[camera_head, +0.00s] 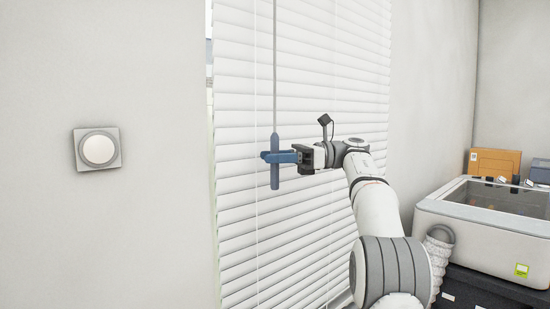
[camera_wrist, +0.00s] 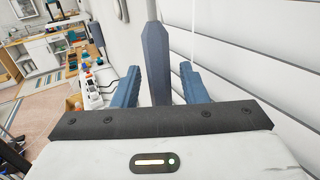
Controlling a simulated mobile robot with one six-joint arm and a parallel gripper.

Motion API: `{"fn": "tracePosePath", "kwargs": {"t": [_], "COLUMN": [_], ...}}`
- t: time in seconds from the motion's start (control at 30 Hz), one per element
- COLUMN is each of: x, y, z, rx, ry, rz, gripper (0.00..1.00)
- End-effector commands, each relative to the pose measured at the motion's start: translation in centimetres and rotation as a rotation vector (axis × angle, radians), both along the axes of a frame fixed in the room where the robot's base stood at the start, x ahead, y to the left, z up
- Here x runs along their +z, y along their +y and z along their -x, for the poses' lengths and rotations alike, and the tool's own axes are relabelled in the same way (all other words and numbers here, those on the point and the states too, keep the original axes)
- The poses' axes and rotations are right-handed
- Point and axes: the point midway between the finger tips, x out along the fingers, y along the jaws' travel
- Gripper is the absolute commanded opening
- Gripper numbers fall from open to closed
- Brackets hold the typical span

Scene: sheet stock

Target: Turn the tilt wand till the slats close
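The tilt wand (camera_head: 274,70) hangs in front of the blind as a thin grey rod ending in a blue handle (camera_head: 275,181). In the wrist view the handle (camera_wrist: 156,50) stands upright between my two blue fingers. In the wrist view my gripper (camera_wrist: 159,68) is open, with a narrow gap seen on each side of the handle. The white slats (camera_head: 240,235) lie steeply tilted with thin lines between them; whether they are fully shut I cannot tell.
A square plate with a round knob (camera_head: 99,148) is on the wall at left. A white machine with a dark lid (camera_head: 485,225) and a brown box (camera_head: 494,163) stand at right. A counter with small items (camera_wrist: 60,50) is far off in the wrist view.

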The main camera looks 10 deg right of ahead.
Motion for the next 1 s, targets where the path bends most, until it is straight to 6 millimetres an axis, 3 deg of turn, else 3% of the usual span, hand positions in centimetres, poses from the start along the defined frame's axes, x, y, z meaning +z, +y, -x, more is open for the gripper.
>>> {"fn": "tracePosePath", "kwargs": {"t": [0.23, 0.43, 1.0], "x": [0.0, -0.1, -0.1], "y": [-1.6, -5.8, -7.8], "z": [-0.1, -0.2, -0.1], "rx": [-0.003, -0.004, 0.0], "ry": [0.0, -0.001, -0.001], "rz": [0.0, 0.0, 0.0], "gripper": [0.39, 0.39, 0.39]}}
